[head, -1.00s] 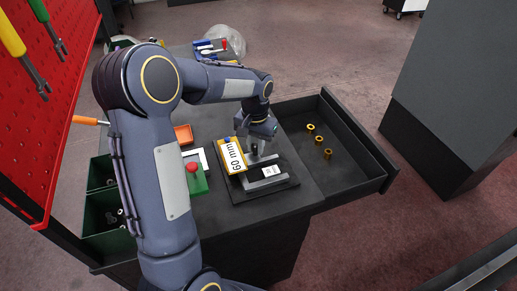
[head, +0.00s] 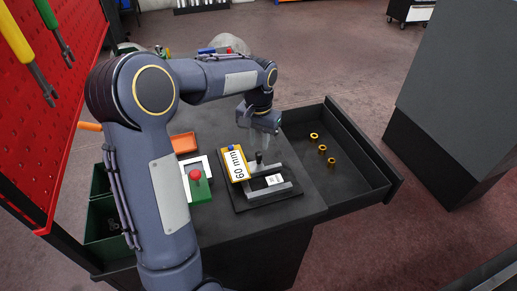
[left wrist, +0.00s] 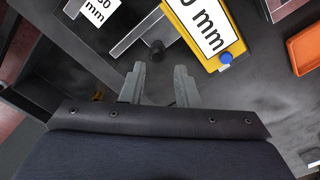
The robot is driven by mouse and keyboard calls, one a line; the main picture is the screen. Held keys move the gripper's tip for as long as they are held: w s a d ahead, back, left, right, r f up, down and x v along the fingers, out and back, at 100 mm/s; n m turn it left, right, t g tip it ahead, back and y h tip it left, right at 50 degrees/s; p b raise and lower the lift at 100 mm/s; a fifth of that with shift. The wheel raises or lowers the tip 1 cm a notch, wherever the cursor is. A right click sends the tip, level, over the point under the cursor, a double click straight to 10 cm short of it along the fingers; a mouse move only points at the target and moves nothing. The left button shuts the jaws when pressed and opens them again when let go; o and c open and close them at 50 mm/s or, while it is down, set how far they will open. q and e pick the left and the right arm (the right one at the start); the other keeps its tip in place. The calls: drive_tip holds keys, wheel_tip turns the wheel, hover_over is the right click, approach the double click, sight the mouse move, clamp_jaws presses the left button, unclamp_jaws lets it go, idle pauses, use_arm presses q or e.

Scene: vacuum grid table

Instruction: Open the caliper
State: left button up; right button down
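The caliper (head: 268,192) is a grey metal frame on a black base plate, with a black knob (head: 259,157) standing up at its far side. A yellow block (head: 236,165) with a white "60 mm" label lies along its left side. My left gripper (head: 260,138) hangs just beyond and above the knob, apart from it. In the left wrist view its two fingers (left wrist: 160,80) are spread with nothing between them. The knob (left wrist: 157,50) shows just ahead of the fingertips. The yellow block (left wrist: 208,28) has a blue button at its corner. My right gripper is out of view.
An open drawer (head: 375,190) at the right holds several brass rings (head: 322,149). Left of the caliper are a green box with a red button (head: 196,178) and an orange tray (head: 183,143). Green bins (head: 103,222) and a red tool panel (head: 60,110) stand farther left.

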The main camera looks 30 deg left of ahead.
sight(258, 152)
use_arm(q)
wheel_tip(258, 152, up, 3)
drive_tip(key=shift+f, duration=0.15)
idle(0.4)
drive_tip(key=shift+s+r, duration=0.2)
drive_tip(key=s+d+r+t+h, duration=0.1)
drive_tip(key=s+d+r, duration=0.1)
drive_tip(key=s, duration=0.4)
drive_tip(key=s+d+r+t+h, duration=0.1)
drive_tip(key=s+r, duration=0.1)
drive_tip(key=s, duration=0.3)
drive_tip(key=s+d+f+t+h, duration=0.1)
drive_tip(key=s+d, duration=0.2)
drive_tip(key=s, duration=0.3)
drive_tip(key=s+d+f+t, duration=0.2)
drive_tip(key=s+d, duration=0.2)
drive_tip(key=s, duration=0.3)
drive_tip(key=shift+s+f+n+t+h, duration=0.15)
drive_tip(key=shift+f+n+t+h, duration=0.15)
drive_tip(key=shift+h, duration=0.1)
